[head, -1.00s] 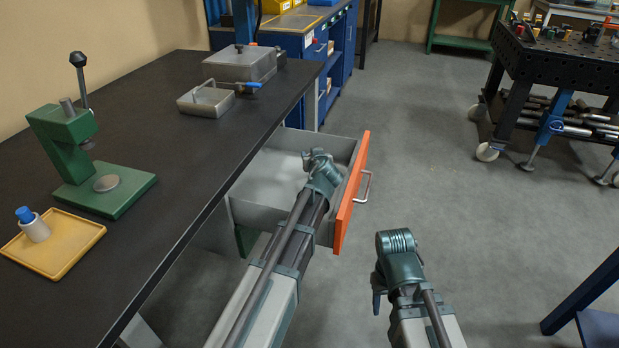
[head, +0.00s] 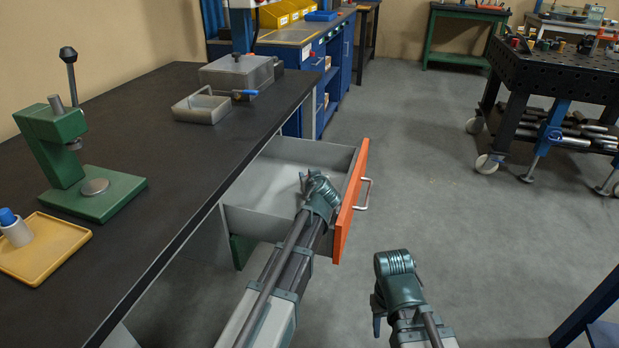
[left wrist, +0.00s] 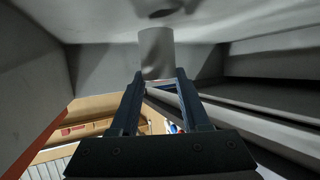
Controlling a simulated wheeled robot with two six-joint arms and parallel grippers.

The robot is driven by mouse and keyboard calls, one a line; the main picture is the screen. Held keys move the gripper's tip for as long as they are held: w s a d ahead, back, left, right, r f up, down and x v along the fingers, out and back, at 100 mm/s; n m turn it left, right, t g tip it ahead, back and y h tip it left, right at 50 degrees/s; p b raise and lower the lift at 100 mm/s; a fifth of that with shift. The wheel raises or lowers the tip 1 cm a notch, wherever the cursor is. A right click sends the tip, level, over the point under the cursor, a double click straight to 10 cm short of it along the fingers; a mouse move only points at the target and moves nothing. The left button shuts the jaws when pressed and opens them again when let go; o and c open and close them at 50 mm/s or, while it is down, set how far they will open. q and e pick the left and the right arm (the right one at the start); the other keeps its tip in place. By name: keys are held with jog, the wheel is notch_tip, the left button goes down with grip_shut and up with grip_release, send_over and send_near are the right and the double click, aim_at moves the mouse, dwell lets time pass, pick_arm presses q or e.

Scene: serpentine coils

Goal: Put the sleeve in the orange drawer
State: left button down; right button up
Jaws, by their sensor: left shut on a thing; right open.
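The drawer with the orange front (head: 352,203) is pulled open from under the black bench. My left gripper (head: 304,182) reaches over its front into the space above the grey drawer floor. In the left wrist view the left gripper (left wrist: 158,86) is shut on the sleeve (left wrist: 156,50), a plain grey cylinder. The sleeve is inside the drawer, with the drawer's walls around it. I cannot tell whether it touches the floor. In the head view the sleeve is hidden by my arm. My right gripper (head: 378,318) is open and empty, outside the drawer to the right.
On the black bench (head: 160,120) stand a green press (head: 62,150), a yellow tray (head: 60,245) with a blue-topped white cylinder (head: 18,230), and a grey metal tray (head: 203,108). A dark worktable (head: 560,70) on casters stands at the right. The floor between is clear.

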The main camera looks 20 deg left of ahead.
pick_arm(q)
jog(key=shift+f+b, duration=0.55)
jog(key=shift+f, duration=0.1)
jog(key=shift+c, duration=1.9)
grip_release()
jog(key=shift+r, duration=0.15)
jog(key=shift+s+r+p, duration=0.1)
jog(key=shift+r+p, duration=0.7)
jog(key=shift+p, duration=0.15)
jog(key=p+v, duration=0.2)
jog(key=v, duration=0.5)
jog(key=shift+d+f, duration=0.1)
